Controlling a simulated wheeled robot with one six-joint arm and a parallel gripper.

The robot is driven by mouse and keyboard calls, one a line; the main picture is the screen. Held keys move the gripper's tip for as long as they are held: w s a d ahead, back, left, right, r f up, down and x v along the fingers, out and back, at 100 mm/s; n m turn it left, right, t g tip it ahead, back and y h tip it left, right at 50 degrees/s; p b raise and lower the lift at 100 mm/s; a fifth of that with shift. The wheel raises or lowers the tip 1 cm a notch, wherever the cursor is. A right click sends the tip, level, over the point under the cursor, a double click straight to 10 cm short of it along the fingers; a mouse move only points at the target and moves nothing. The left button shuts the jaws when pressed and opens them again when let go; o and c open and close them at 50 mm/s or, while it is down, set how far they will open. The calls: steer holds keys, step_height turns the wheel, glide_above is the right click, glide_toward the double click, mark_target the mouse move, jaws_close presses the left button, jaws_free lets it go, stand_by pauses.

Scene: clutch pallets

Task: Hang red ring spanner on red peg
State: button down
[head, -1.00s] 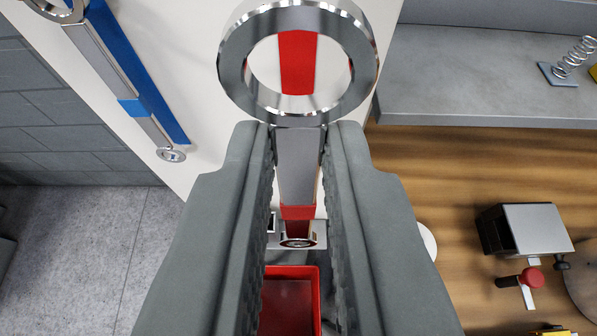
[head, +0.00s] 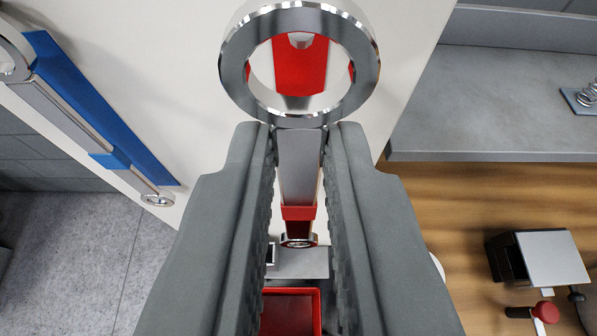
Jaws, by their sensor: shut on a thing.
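My gripper (head: 299,175) is shut on the red ring spanner (head: 298,165), holding it by the shank just below its large ring. The large steel ring is nearest to me at the top, and a red band and small ring end show lower down. Through the large ring I see a red strip (head: 300,75) on the white board (head: 190,60). A pale round peg end (head: 301,41) shows inside the upper part of the ring opening. The ring appears in front of the peg; I cannot tell whether it is around it.
A blue-banded spanner (head: 75,122) hangs by a blue strip (head: 95,105) at left. A red tray (head: 291,312) lies below. A grey shelf (head: 490,110) and a wooden surface with a vise-like device (head: 548,258) are at right.

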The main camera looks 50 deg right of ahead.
mark_target(300, 148)
steer(key=shift+w+d+f, duration=0.1)
steer(key=shift+w+d, duration=0.65)
steer(key=shift+d, duration=0.25)
steer(key=shift+w+d+f, duration=0.3)
steer(key=shift+d+f, duration=0.05)
steer(key=shift+d, duration=0.1)
steer(key=c, duration=1.3)
jaws_free()
steer(key=shift+c, duration=0.2)
steer(key=v, duration=1.7)
steer(key=shift+s+a, duration=0.15)
steer(key=s+a+f+n+t+y, duration=0.3)
steer(key=s+f, duration=0.5)
steer(key=s+a+f+n+t+y, duration=0.3)
steer(key=s+f+n+y, duration=0.1)
steer(key=s+f, duration=0.5)
steer(key=s+a+f+n+t+y, duration=0.3)
steer(key=s+f, duration=0.6)
steer(key=shift+a+y, duration=0.15)
steer(key=shift+y, duration=0.15)
